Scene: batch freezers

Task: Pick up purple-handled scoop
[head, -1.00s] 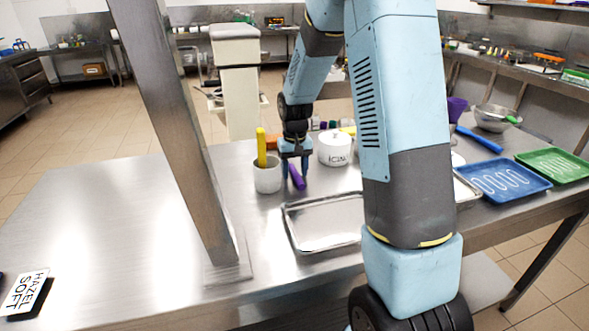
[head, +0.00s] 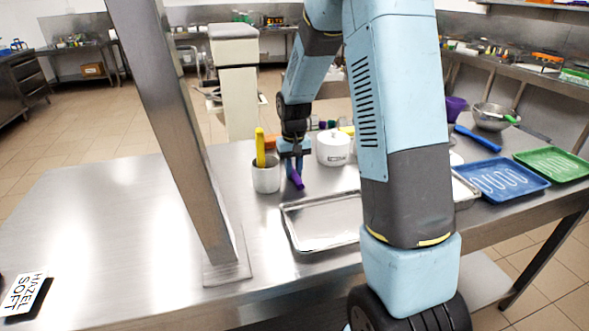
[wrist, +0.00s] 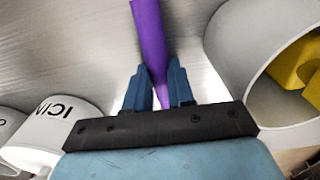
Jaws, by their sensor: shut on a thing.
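The purple-handled scoop (head: 297,179) is between the fingers of my gripper (head: 291,168), above the steel table. In the wrist view its purple handle (wrist: 150,45) runs up from between the two blue fingertips of my gripper (wrist: 160,88), which are shut on it. The scoop's other end is not visible in either view. My gripper is just right of a white cup and left of a white lidded tub.
The white cup (head: 266,180) holds a yellow-handled tool (head: 260,148). The white tub (head: 333,150) stands close on the right. A metal tray (head: 318,240) lies in front. A steel post (head: 178,130) rises at left.

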